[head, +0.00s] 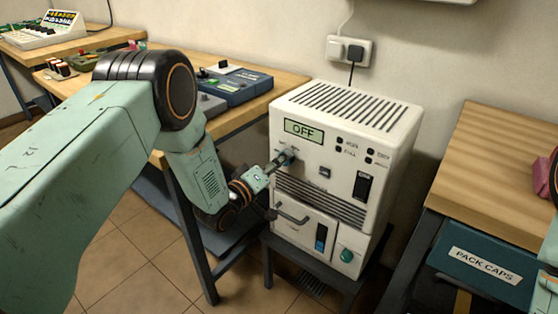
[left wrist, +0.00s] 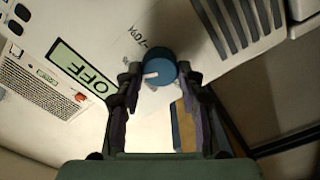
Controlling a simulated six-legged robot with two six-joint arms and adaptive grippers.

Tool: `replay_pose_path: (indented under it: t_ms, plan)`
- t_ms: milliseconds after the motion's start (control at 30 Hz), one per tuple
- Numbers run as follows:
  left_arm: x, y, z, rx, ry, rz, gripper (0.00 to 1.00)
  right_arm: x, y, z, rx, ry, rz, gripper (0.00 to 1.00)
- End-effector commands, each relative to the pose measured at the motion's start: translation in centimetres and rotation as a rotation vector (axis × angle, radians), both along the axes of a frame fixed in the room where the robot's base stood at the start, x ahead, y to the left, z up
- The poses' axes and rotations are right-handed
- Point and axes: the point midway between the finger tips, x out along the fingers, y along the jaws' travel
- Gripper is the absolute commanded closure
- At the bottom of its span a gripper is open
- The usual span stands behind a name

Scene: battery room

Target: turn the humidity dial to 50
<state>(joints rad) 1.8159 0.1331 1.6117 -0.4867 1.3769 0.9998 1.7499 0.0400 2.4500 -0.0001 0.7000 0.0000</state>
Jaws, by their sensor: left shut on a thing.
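The humidity dial is a round blue knob with a white pointer mark, in the left wrist view (left wrist: 160,70), on the white front of the dehumidifier. In the head view the dehumidifier (head: 335,150) stands right of centre, and the dial (head: 287,157) is partly hidden by my left gripper (head: 279,161). My left gripper is shut on the dial, with a dark finger on each side in the left wrist view (left wrist: 160,77). The display (head: 304,130) reads OFF. The scale marks by the dial are only partly legible. My right gripper is not clearly visible.
The dehumidifier sits on a low dark stand (head: 320,262). A wooden bench (head: 255,100) with devices is at left. Another bench (head: 500,150) with a PACK CAPS bin (head: 480,268) is at right. A wall socket (head: 348,50) is behind. A bar handle (head: 293,216) protrudes below the dial.

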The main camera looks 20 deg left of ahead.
Motion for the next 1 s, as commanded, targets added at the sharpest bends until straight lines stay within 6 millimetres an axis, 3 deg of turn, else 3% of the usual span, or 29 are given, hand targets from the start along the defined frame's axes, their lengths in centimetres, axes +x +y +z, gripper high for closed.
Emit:
replay_pose_path:
  t_ms: [600, 1000]
  plan:
    - [-0.09, 0.0, -0.3, -0.541, 0.201, -0.001, 0.93, 0.0, 0.0, 0.76, 0.0, 0.0, 0.0, 0.6]
    - [-0.09, -0.02, -0.39, -0.792, 0.291, 0.0, 0.93, 0.0, 0.0, 0.91, 0.0, 0.0, 0.0, 0.6]
